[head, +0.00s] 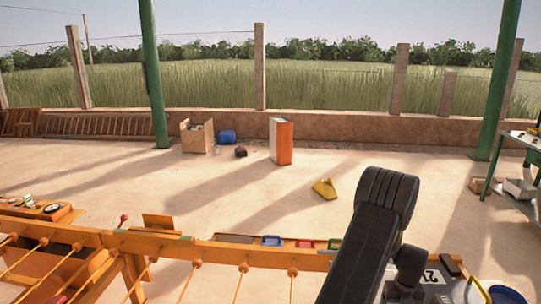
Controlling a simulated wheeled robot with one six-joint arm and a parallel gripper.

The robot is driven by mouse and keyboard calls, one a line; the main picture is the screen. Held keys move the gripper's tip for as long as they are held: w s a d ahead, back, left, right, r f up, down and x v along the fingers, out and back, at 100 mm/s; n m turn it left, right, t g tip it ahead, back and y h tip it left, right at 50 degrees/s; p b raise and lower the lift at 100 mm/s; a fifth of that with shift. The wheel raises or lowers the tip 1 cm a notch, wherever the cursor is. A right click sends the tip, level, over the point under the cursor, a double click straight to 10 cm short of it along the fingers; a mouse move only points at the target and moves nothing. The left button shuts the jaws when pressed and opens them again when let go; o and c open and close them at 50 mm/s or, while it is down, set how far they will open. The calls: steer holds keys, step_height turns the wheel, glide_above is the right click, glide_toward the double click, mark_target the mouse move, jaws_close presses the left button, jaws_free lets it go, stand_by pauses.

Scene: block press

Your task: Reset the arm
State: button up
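My dark arm (362,250) rises from the lower right of the head view, with a thick rounded joint (388,194) at its top. A smaller rounded part (410,262) of it shows beside the joint. My gripper is not in view, so I cannot see its fingers or whether it holds anything.
An orange frame with rods (190,248) crosses the front left and centre, with small coloured trays (272,240) behind it. A blue bucket (507,296) stands at the lower right. A cardboard box (196,138), an orange-and-white cabinet (282,141) and green posts (153,75) stand farther back.

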step_height(320, 180, down, 7)
steer(key=shift+r+p, duration=0.2)
steer(key=shift+p, duration=0.75)
step_height(320, 180, up, 10)
steer(key=b, duration=0.3)
steer(key=w+a+f+n+b, duration=0.1)
steer(key=w+a+n+b, duration=0.2)
steer(key=a+n, duration=1)
steer(key=w+a+f+n+b, duration=0.1)
steer(key=w+a+n+b, duration=0.2)
steer(key=a+n, duration=1.1)
steer(key=shift+w+a+f, duration=0.3)
steer(key=shift+w+a, duration=0.75)
steer(key=shift+a, duration=0.2)
